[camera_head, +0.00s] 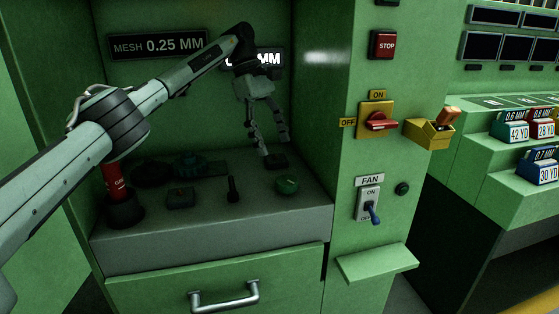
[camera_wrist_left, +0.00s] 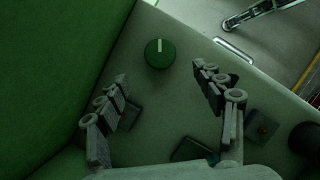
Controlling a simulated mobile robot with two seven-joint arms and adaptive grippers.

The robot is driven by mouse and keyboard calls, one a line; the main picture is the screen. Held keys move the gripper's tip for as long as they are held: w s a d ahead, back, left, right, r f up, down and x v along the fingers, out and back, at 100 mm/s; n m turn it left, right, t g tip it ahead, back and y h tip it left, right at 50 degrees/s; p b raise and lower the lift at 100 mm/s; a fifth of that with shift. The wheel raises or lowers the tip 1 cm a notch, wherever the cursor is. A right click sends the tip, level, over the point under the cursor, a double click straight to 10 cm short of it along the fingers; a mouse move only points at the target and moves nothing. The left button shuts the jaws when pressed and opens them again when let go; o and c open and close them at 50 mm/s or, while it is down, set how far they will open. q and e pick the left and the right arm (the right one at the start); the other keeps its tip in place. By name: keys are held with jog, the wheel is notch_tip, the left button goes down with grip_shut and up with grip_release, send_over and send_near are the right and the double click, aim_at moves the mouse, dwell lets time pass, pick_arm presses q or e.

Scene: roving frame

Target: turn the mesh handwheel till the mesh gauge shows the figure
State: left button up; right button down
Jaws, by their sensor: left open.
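My left gripper (camera_head: 272,146) is open and empty above the grey control shelf (camera_head: 215,240), pointing down near its back right. In the left wrist view its two fingers (camera_wrist_left: 163,76) are spread wide, with a green knob (camera_wrist_left: 160,53) just beyond their tips. The green knob (camera_head: 287,185) has a pale pointer line. A plate (camera_head: 158,46) reads MESH 0.25 MM. I cannot tell which dark control is the mesh handwheel. My right gripper is out of view.
To the right are a red STOP button (camera_head: 384,44), a red rotary switch (camera_head: 378,121) and the FAN switch (camera_head: 369,202). A drawer handle (camera_head: 225,297) juts out below.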

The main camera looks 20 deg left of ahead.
aim_at(286, 180)
pick_arm(q)
jog(key=shift+v, duration=1.55)
jog(key=shift+f, duration=0.15)
jog(key=x, duration=1.2)
